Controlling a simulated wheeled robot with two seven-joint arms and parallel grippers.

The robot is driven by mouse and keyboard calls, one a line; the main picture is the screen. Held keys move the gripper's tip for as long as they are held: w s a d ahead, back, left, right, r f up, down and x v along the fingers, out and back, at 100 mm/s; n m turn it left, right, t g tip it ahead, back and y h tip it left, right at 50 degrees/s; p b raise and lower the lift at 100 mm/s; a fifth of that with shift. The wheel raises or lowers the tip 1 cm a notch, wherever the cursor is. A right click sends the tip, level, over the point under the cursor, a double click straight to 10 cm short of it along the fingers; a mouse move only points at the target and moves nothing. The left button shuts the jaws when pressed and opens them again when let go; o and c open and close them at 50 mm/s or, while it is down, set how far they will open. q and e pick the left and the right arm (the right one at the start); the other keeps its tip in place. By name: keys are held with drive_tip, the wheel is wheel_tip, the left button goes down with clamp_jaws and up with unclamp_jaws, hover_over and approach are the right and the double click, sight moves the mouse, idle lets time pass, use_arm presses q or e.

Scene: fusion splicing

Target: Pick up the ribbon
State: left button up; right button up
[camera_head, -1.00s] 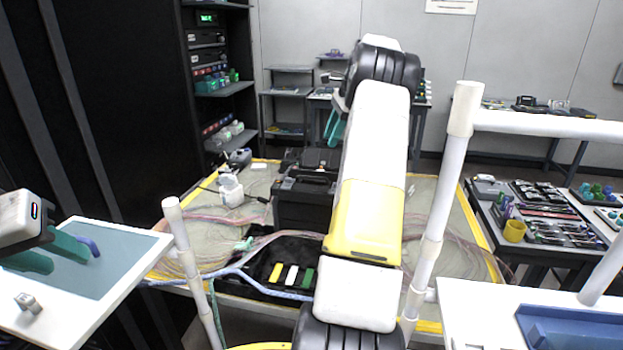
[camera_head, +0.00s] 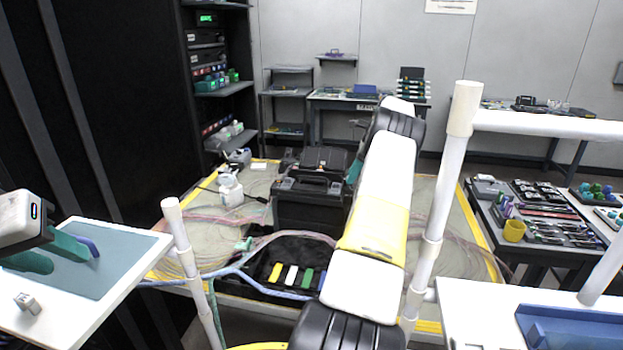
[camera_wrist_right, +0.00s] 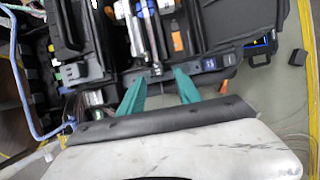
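I cannot single out the ribbon with certainty. Thin pinkish fibre strands (camera_head: 210,216) lie on the work table left of the black case, and more lie at its right. My right gripper (camera_wrist_right: 160,88) is open and empty in the wrist view, its two teal fingers apart above the edge of the black tool case. In the head view a teal fingertip (camera_head: 354,172) shows beside the case (camera_head: 305,205); my arm hides the rest. My left gripper (camera_head: 62,258) is open over the grey-blue mat at the left, with a bluish-purple curved piece (camera_head: 90,246) by one finger.
A black tray (camera_head: 290,254) with yellow, white, green and blue blocks lies at the table's front. A blue cable (camera_head: 232,272) crosses the front edge. White posts (camera_head: 440,210) stand near my right arm. A white bottle (camera_head: 230,189) stands left of the case.

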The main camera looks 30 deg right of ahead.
drive_tip(key=shift+w+a+f, duration=0.15)
drive_tip(key=shift+f, duration=0.25)
drive_tip(key=shift+c, duration=0.2)
clamp_jaws()
drive_tip(key=shift+r, duration=0.1)
